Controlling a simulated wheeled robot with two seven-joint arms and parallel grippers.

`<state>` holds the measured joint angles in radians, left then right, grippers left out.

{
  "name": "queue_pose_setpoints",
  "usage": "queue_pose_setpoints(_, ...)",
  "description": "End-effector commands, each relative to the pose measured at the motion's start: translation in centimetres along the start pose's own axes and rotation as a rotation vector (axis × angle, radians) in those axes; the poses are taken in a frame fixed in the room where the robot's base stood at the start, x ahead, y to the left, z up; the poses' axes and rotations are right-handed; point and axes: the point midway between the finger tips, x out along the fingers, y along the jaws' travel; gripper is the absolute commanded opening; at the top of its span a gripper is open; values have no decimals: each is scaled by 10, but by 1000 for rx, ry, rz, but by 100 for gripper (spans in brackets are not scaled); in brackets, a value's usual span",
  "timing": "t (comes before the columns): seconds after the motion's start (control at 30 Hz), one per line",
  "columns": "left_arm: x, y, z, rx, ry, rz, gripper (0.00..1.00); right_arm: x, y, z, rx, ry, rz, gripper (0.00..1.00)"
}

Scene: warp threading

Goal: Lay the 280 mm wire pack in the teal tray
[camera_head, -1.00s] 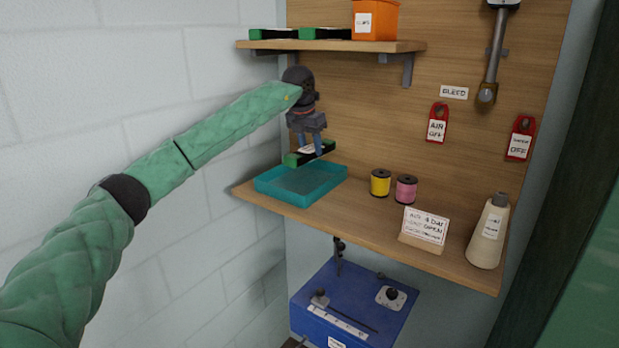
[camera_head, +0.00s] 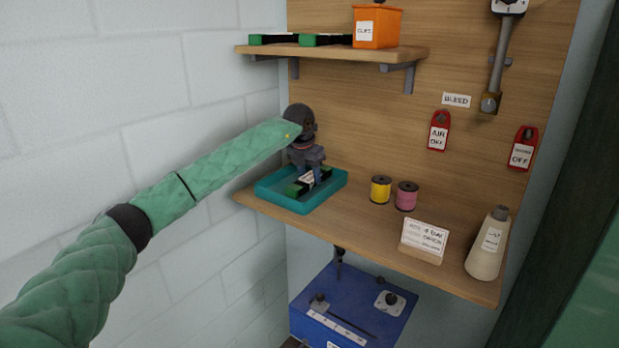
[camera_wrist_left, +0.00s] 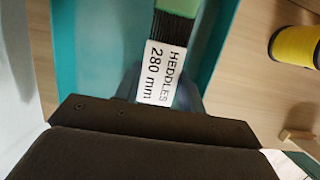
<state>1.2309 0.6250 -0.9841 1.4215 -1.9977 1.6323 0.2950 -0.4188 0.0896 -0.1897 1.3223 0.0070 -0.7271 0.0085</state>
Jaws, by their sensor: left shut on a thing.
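The 280 mm wire pack (camera_head: 306,183) is a dark bundle with green ends and a white label. In the left wrist view its label (camera_wrist_left: 162,74) reads "HEDDLES 280 mm". My left gripper (camera_head: 307,172) points down and is shut on the pack, inside the teal tray (camera_head: 300,207) on the lower shelf. The pack is at the level of the tray's walls; I cannot tell whether it touches the floor. The tray's teal floor also shows beside the pack in the left wrist view (camera_wrist_left: 80,50). My right gripper is not in view.
A yellow spool (camera_head: 381,190) and a pink spool (camera_head: 406,196) stand right of the tray. A sign card (camera_head: 424,238) and a cream cone (camera_head: 487,245) are farther right. The upper shelf (camera_head: 340,53) holds more green-ended packs (camera_head: 325,40) and an orange bin (camera_head: 377,27).

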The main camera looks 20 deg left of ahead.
Motion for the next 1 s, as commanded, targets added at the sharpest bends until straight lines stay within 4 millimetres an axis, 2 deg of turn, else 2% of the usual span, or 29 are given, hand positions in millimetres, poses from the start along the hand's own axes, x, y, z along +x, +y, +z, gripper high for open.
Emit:
queue_pose_setpoints(0.23, 17, 0, -5, 0, -1, 0, 3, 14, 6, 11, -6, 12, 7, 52)
queue_pose_setpoints(0.67, 21, 0, -6, 0, -1, 0, 3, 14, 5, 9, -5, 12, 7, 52)
queue_pose_setpoints(0.7, 21, 0, -6, 0, 0, 0, 48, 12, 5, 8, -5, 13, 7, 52)
queue_pose_setpoints(0.77, 21, 0, -6, 0, 0, 0, 59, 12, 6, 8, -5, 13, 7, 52)
queue_pose_setpoints(1.0, 21, 0, -6, 0, 0, 0, 61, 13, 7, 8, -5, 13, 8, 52)
